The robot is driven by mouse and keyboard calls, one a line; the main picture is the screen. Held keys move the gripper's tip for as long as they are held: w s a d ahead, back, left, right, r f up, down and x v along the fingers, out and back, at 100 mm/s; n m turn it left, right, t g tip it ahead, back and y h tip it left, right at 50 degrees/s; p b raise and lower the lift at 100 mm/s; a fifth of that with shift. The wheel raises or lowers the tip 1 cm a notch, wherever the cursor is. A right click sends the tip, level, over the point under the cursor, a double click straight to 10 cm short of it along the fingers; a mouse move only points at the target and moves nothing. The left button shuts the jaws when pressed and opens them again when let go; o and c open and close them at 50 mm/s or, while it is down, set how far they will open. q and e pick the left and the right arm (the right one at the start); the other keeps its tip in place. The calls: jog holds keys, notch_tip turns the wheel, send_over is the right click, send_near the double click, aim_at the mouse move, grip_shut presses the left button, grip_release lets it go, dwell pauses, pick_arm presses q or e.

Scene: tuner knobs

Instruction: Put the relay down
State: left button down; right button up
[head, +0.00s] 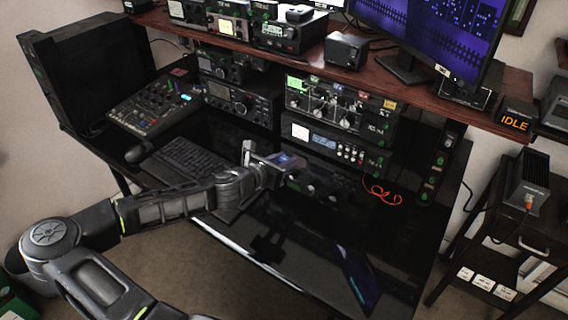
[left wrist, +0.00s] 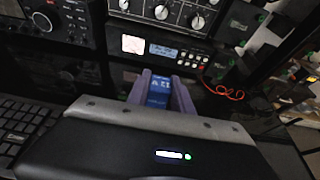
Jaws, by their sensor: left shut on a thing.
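My left gripper (head: 288,163) reaches in from the left over the glossy black desk, in front of the stacked radio units. It is shut on the relay, a small blue block with pale lettering, seen between the two purple-grey fingers in the left wrist view (left wrist: 158,93). In the head view the relay is mostly hidden by the fingers. The relay appears held a little above the desk top (head: 290,225); whether it touches the surface I cannot tell. My right gripper is not in view.
A keyboard (head: 185,160) lies left of the gripper. A tuner with knobs (head: 335,108) sits on a unit with a display (head: 330,142) behind it. An orange cable (head: 380,192) lies to the right. The front desk area is mostly clear.

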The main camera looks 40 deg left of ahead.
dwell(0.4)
pick_arm(q)
jog(key=w+d+f, duration=0.1)
jog(key=d, duration=1)
jog(key=w+d+f, duration=0.1)
jog(key=d, duration=1.1)
jog(key=shift+w, duration=0.35)
